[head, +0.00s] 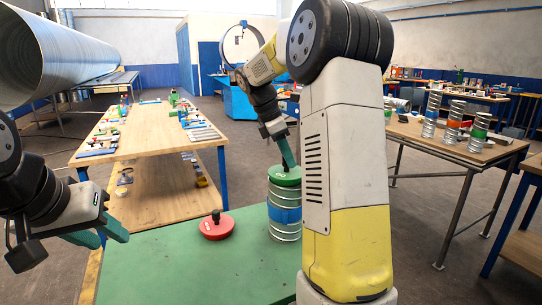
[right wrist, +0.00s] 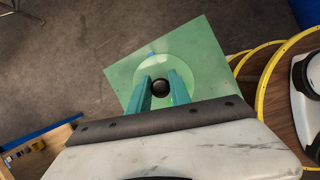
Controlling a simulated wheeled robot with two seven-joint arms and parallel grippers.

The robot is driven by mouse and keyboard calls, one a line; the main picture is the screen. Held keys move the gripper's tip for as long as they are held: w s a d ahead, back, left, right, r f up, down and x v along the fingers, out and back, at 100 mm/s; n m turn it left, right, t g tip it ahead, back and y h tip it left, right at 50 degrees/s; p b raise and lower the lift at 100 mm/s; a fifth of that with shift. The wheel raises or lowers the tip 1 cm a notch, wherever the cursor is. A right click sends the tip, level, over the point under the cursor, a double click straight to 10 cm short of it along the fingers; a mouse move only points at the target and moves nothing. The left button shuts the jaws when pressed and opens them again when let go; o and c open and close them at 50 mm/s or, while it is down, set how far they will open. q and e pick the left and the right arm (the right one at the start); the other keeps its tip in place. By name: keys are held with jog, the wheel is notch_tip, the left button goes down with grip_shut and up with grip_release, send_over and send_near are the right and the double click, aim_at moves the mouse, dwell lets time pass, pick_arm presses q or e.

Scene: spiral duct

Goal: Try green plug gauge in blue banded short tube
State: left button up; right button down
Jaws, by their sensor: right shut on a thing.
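The blue banded short tube (head: 284,216) stands upright on the green table, a ribbed metal cylinder with a blue band. The green plug gauge (head: 285,177), a green disc with a black knob, is at the tube's top opening; how deep it sits cannot be told. My right gripper (head: 289,165) points down over it, shut on its knob. In the right wrist view the black knob (right wrist: 160,88) is between the two green fingers, with the pale green disc below. My left gripper (head: 110,234) is open and empty, at the left, apart from the tube.
A red plug gauge (head: 217,225) lies on the green table (head: 180,270), left of the tube. A wooden workbench (head: 150,135) with small parts stands behind. The green table's front left is clear.

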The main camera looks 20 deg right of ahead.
aim_at(277, 172)
jog(key=shift+f, duration=0.85)
dwell(0.7)
jog(key=c, duration=1.1)
grip_release()
jog(key=v, duration=0.7)
jog(key=shift+a+r, duration=0.1)
jog(key=shift+r, duration=0.3)
